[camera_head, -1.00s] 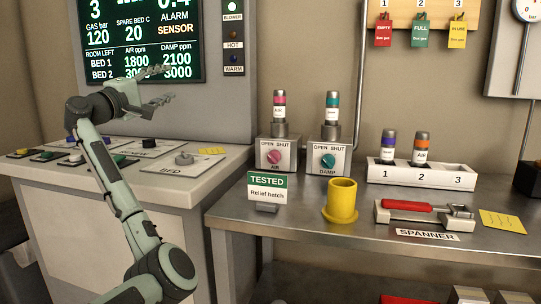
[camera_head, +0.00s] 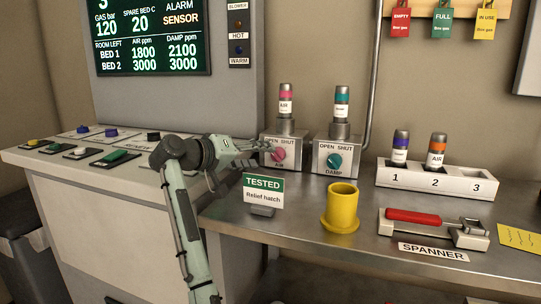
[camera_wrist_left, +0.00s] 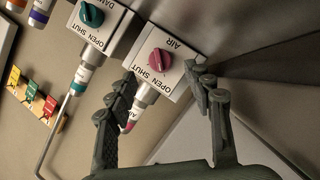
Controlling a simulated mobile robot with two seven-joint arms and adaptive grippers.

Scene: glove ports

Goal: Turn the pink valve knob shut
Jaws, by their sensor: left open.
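The pink valve knob (camera_head: 277,155) is on the front of a grey box marked AIR, under the words OPEN SHUT. In the left wrist view the knob (camera_wrist_left: 160,59) lies beyond the gap between the fingertips. My left gripper (camera_head: 262,153) is open at the left of the box, fingers pointing toward the knob. In the wrist view its two fingers (camera_wrist_left: 165,85) are spread wide with nothing between them. A gap to the knob seems to remain, though its size is hard to tell. My right gripper is not in view.
A teal DAMP knob (camera_head: 334,162) sits on the box to the right. A TESTED sign (camera_head: 263,191) stands in front of the AIR box. A yellow cup (camera_head: 341,209), a red-handled spanner (camera_head: 413,216) and a numbered rack (camera_head: 462,181) stand further right.

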